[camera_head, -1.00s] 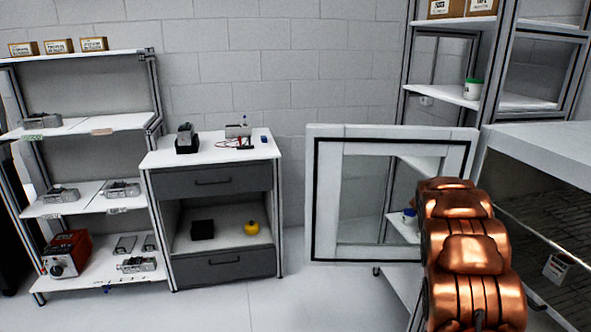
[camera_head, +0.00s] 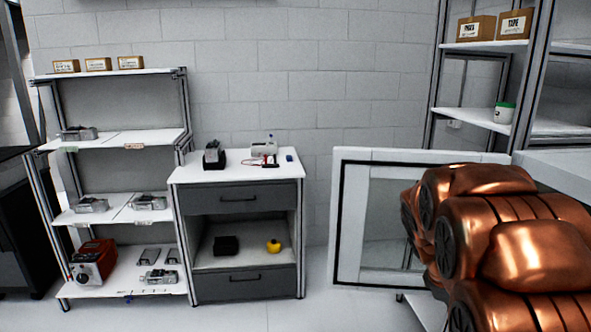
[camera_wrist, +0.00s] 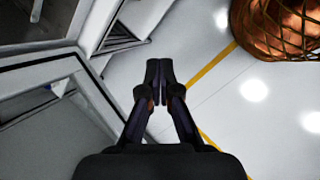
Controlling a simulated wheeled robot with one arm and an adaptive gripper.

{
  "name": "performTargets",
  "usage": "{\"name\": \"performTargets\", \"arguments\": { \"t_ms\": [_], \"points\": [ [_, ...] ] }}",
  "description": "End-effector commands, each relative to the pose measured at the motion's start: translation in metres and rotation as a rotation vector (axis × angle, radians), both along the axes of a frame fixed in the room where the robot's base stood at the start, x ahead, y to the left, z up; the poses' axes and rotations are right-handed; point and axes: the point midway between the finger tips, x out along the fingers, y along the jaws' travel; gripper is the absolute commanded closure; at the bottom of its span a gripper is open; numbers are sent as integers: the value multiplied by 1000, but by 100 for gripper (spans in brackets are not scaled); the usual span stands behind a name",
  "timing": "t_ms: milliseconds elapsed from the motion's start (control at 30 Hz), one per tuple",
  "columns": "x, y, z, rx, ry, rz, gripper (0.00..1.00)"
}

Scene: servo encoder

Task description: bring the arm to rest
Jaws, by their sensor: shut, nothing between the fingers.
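My gripper (camera_wrist: 158,82) shows in the wrist view with its two dark fingers together and nothing between them. It hangs over the pale floor (camera_wrist: 190,45), beside a grey framed panel at the left. In the head view my copper-coloured arm fills the lower right, in front of the open framed door (camera_head: 338,215). The gripper itself is not visible in the head view.
A shelf rack (camera_head: 115,208) with several metal parts stands at the left, next to a drawer cabinet (camera_head: 238,205). A tall shelf (camera_head: 470,118) with boxes and a green-lidded tub (camera_head: 504,112) stands at the right. Some floor before the cabinet is clear.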

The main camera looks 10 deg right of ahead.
Motion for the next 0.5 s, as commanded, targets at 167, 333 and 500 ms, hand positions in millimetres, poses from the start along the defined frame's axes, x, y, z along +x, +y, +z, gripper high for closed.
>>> {"name": "performTargets", "arguments": {
  "t_ms": [167,333,500],
  "points": [
    [-37,57,7,79,-62,-139,100],
    [-77,108,7,154,-90,-274,100],
    [-119,156,6,226,-106,-403,100]
  ]
}}
